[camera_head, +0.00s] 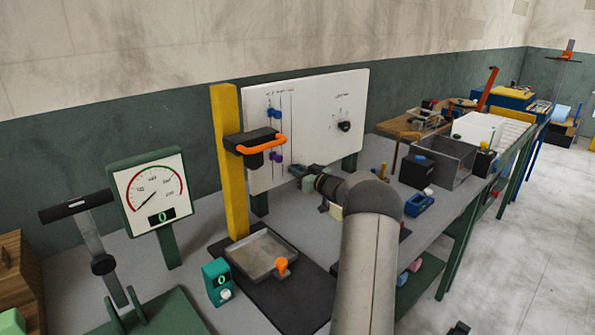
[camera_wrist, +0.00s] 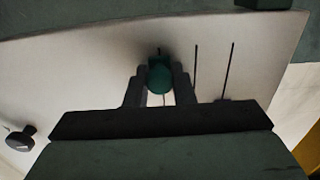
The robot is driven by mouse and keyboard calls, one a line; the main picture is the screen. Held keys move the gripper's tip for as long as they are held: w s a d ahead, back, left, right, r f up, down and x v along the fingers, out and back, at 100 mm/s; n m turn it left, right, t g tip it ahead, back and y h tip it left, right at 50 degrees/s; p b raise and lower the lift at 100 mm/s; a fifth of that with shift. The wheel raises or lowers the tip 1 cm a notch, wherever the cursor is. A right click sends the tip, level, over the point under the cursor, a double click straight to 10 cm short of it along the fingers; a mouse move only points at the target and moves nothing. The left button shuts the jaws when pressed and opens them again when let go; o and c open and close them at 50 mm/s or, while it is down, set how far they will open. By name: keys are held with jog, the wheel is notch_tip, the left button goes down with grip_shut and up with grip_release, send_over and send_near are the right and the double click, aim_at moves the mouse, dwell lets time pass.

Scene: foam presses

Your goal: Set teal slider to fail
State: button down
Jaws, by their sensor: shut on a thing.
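The teal slider knob (camera_wrist: 159,74) sits between the two fingers of my gripper (camera_wrist: 159,88) in the wrist view, with a finger close on each side. It rides on a white panel (camera_wrist: 90,60); a short dark piece of its slot shows just above the knob. Two more slots run beside it. My gripper (camera_head: 297,170) is at the panel's lower edge there. The teal knob cannot be made out in that view, and the labels are unreadable.
A black dial (camera_head: 345,126) is on the panel's right part. A yellow post (camera_head: 228,160) with an orange handle (camera_head: 262,142) stands just left of the panel. A metal tray (camera_head: 242,257), a teal counter box (camera_head: 217,281) and a gauge (camera_head: 150,190) stand nearer.

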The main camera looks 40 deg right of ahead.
jog(key=c, duration=1.3)
grip_release()
jog(key=shift+d, duration=0.3)
jog(key=shift+s, duration=0.1)
jog(key=s, duration=0.5)
jog(key=s+b, duration=0.1)
jog(key=s, duration=0.5)
jog(key=s+b, duration=0.1)
jog(key=s, duration=0.5)
jog(key=shift+s+d, duration=0.15)
jog(key=shift+d, duration=0.2)
